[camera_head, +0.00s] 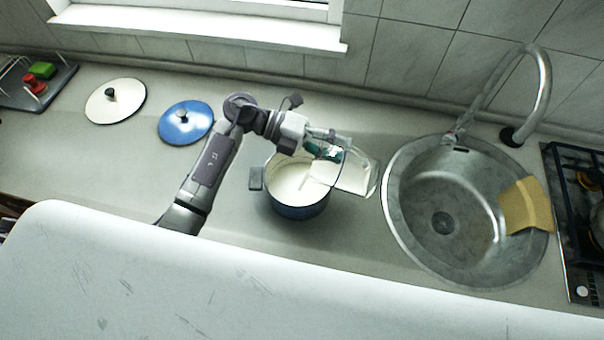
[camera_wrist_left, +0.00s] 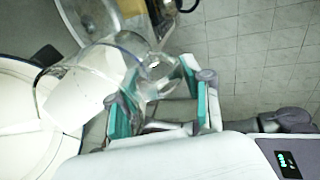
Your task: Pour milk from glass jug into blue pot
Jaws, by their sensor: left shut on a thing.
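The blue pot (camera_head: 300,211) stands on the counter left of the sink, with white milk in it. The glass jug (camera_head: 358,173) is tipped on its side above the pot's right part, its mouth toward the left, with white milk inside. My left gripper (camera_head: 325,148) is shut on the jug at the pot's far right side. In the left wrist view the teal fingers (camera_wrist_left: 156,95) close around the clear jug (camera_wrist_left: 88,85), and the pot's white inside shows at the left. Whether a stream runs from the jug is hard to tell. My right gripper is not in view.
A blue lid (camera_head: 187,127) and a white lid (camera_head: 122,105) lie on the counter at the left. The round sink (camera_head: 425,255) with its tap (camera_head: 543,90) is right of the pot, with a yellow cloth (camera_head: 526,205) over its edge. A stove (camera_head: 575,230) stands far right.

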